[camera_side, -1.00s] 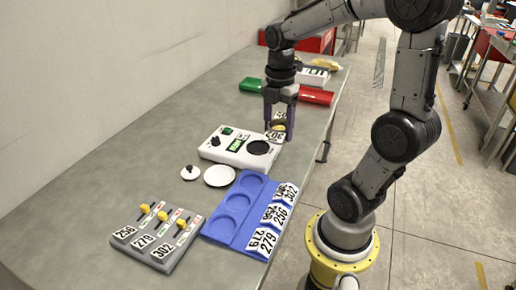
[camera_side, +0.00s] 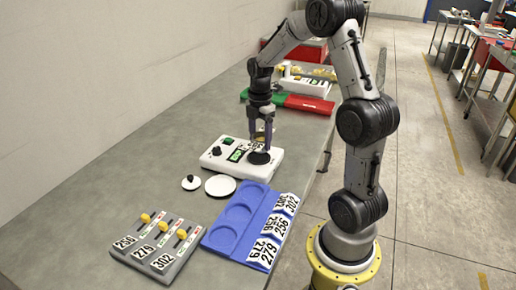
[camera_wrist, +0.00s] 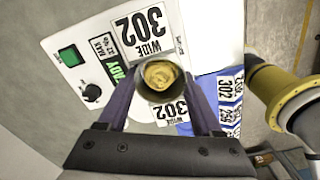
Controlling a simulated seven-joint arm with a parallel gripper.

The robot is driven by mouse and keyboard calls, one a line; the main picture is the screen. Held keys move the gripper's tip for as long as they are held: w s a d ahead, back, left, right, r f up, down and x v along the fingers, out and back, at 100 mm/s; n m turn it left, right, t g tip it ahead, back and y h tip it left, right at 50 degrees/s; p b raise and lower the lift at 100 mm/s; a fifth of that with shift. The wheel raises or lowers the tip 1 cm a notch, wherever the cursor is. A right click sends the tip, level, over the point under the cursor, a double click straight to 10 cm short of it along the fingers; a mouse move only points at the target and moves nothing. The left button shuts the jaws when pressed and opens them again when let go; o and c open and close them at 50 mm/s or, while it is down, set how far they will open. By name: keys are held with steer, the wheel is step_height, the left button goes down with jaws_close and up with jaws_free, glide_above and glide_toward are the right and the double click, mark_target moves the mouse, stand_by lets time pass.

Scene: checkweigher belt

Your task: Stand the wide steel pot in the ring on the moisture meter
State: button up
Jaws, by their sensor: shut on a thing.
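The white moisture meter (camera_side: 222,161) stands on the bench, with a green display, a knob and a dark round seat (camera_side: 260,158) at its right. In the wrist view, its body (camera_wrist: 70,30) shows a green button, a black knob and a display. My gripper (camera_side: 262,135) is directly above the seat, shut on the steel pot (camera_wrist: 146,92).
A blue tray (camera_side: 262,210) with round recesses and numbered cards lies in front. A white disc (camera_side: 220,186) and a small black-knobbed lid (camera_side: 191,183) lie left of it. A grey block (camera_side: 150,240) with yellow-filled scoops is nearest.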

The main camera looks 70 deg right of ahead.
steer(key=shift+w+d+f, duration=0.3)
steer(key=shift+w+f, duration=0.05)
steer(key=shift+f, duration=0.15)
steer(key=shift+w+d+f, duration=0.1)
steer(key=shift+w+f, duration=0.05)
steer(key=shift+f, duration=1.6)
steer(key=shift+f, duration=0.1)
steer(key=o, duration=1.5)
